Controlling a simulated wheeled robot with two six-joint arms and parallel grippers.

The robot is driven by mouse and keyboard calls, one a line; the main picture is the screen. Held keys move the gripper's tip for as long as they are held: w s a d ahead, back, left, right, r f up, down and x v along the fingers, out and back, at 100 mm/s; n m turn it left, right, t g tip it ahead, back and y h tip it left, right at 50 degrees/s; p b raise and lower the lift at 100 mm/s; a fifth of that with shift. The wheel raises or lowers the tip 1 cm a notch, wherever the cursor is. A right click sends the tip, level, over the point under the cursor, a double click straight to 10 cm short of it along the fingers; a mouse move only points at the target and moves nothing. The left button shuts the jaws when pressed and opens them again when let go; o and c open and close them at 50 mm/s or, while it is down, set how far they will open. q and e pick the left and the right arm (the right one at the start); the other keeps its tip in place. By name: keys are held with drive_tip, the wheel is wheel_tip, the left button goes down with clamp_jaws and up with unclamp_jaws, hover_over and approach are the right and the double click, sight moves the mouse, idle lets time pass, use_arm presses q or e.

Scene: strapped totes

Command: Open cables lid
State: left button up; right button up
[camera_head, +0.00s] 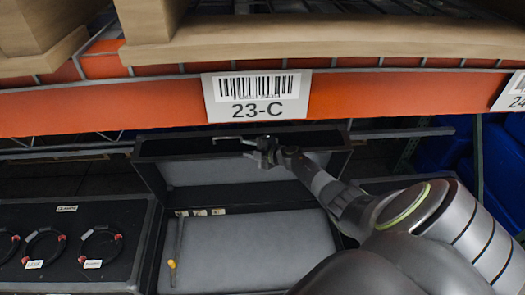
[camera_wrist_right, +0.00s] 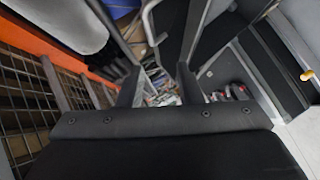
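A black case (camera_head: 163,262) with a grey foam floor stands open in the middle of the head view. Its raised lid (camera_head: 148,172) leans at the back, under the shelf beam. My right gripper (camera_head: 262,150) is at the lid's upper part, near a thin metal bar (camera_head: 229,139); I cannot tell whether it touches. In the right wrist view its fingers (camera_wrist_right: 158,85) are spread apart with nothing clearly held between them. Black cables with red ends (camera_head: 45,246) lie in a dark tray (camera_head: 139,222) at the left. My left gripper is not in view.
An orange shelf beam (camera_head: 150,104) with a 23-C label (camera_head: 257,96) runs close above the lid. Blue bins (camera_head: 445,150) stand at the right. My right arm covers the lower right.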

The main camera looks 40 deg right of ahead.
drive_tip(key=v, duration=0.6)
drive_tip(key=shift+s, duration=0.1)
idle(0.5)
drive_tip(key=s+f+m+g+h+b, duration=0.1)
drive_tip(key=s+f+m+h+b, duration=0.2)
drive_tip(key=s+f, duration=0.6)
drive_tip(key=s+f+m+g+b, duration=0.2)
drive_tip(key=s+f+m, duration=0.2)
drive_tip(key=f, duration=0.9)
drive_tip(key=s+f+m+g+h+b, duration=0.1)
drive_tip(key=s+f+m+h+b, duration=0.2)
drive_tip(key=s+f, duration=0.55)
drive_tip(key=s+a+f+m+g+b, duration=0.2)
drive_tip(key=s+a+f+g, duration=0.1)
drive_tip(key=s+f, duration=0.4)
drive_tip(key=s+a+f+m+g+y+b, duration=0.1)
drive_tip(key=s+a+f, duration=0.5)
drive_tip(key=s, duration=0.7)
drive_tip(key=s+a+f+m+g+b, duration=0.3)
drive_tip(key=s+a+f+m+g, duration=0.1)
drive_tip(key=s+f, duration=0.5)
drive_tip(key=shift+s+a+f+m+g+y, duration=0.35)
drive_tip(key=shift+s+a, duration=0.3)
drive_tip(key=shift+s, duration=0.3)
